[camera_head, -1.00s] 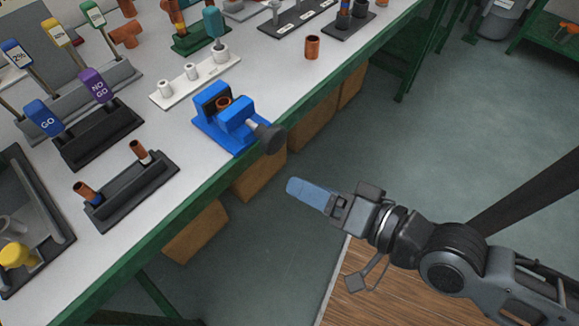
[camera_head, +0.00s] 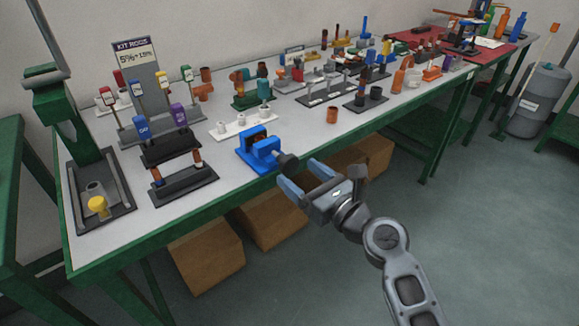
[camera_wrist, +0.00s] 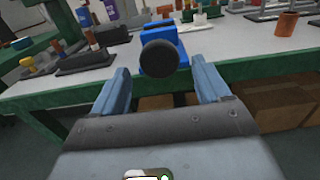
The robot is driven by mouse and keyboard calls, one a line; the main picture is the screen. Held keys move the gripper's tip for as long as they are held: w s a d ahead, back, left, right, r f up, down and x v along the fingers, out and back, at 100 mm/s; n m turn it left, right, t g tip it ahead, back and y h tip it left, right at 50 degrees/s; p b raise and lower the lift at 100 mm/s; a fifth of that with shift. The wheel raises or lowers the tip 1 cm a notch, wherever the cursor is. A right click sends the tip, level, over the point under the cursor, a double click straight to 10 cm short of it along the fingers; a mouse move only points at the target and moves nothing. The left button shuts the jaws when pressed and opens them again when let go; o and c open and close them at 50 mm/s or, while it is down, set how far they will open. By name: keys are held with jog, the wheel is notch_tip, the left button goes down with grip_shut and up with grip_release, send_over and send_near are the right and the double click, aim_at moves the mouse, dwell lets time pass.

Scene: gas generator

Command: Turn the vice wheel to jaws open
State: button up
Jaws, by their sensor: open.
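The blue vice (camera_head: 256,146) stands at the front edge of the long table, and it also shows in the wrist view (camera_wrist: 150,37). Its dark round wheel (camera_head: 288,163) sticks out past the table edge toward me. In the wrist view the wheel (camera_wrist: 160,61) lies straight ahead, between and beyond my two blue fingers. My gripper (camera_head: 307,178) is open and empty, with its fingertips just short of the wheel and apparently not touching it.
The white table (camera_head: 225,185) has a green front edge. A black rack (camera_head: 184,186) stands left of the vice, a white peg strip (camera_head: 240,124) behind it, and a copper cup (camera_head: 332,115) to its right. Cardboard boxes (camera_head: 206,255) sit underneath.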

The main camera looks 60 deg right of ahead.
aim_at(292, 168)
jog(key=shift+x, duration=2.45)
jog(key=c, duration=1)
jog(key=shift+o, duration=0.2)
